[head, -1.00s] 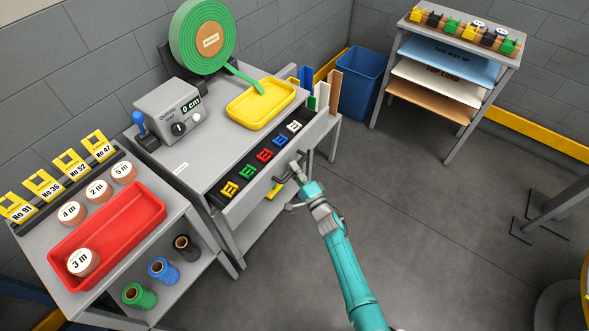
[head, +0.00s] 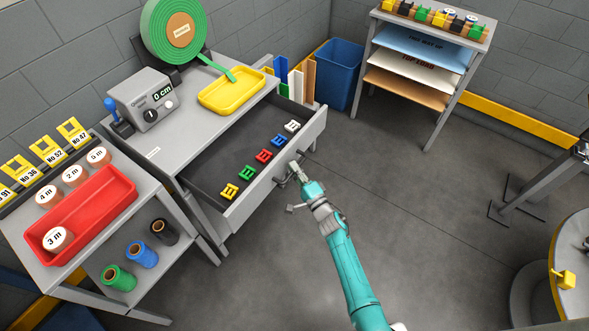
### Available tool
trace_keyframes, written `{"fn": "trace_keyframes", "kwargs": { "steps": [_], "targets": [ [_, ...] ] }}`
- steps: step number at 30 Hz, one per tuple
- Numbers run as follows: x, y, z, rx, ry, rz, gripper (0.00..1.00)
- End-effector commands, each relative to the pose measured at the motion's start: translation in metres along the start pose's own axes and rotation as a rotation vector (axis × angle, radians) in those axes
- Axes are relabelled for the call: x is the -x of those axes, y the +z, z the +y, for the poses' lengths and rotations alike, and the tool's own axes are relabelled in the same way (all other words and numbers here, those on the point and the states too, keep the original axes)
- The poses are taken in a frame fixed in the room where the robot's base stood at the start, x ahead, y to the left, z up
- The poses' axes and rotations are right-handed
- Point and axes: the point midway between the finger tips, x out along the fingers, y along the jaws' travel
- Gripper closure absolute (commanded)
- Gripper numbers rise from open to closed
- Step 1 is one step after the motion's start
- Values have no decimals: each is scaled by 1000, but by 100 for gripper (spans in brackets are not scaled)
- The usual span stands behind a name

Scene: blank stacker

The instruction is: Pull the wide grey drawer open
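The wide grey drawer (head: 272,177) is pulled out from under the grey workbench top, and its dark floor shows. Several coloured clips, among them a red clip (head: 264,156), lie in a row inside near its front panel. My gripper (head: 293,174) is at the drawer's front, at its bar handle. The fingers look closed around the handle (head: 281,181), though they are small and partly hidden by the gripper itself. My teal arm reaches up to it from the bottom of the picture.
On the bench stand a yellow tray (head: 231,90), a counter box (head: 143,99) and a green strap roll (head: 174,32). A side table with a red tray (head: 82,215) is at left. A blue bin (head: 333,72) stands behind. Open floor lies right of the drawer.

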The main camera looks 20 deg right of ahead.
Motion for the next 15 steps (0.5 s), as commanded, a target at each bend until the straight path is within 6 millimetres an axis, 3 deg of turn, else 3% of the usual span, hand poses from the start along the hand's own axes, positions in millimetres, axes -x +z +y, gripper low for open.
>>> {"fn": "trace_keyframes", "kwargs": {
  "steps": [1, 3, 4, 15],
  "targets": [
    [1, 0, 1, 0, 3, 1, 82],
    [1, 0, 1, 0, 3, 1, 65],
    [1, 0, 1, 0, 2, 1, 61],
    [5, 0, 1, 0, 2, 1, 61]
  ]
}}
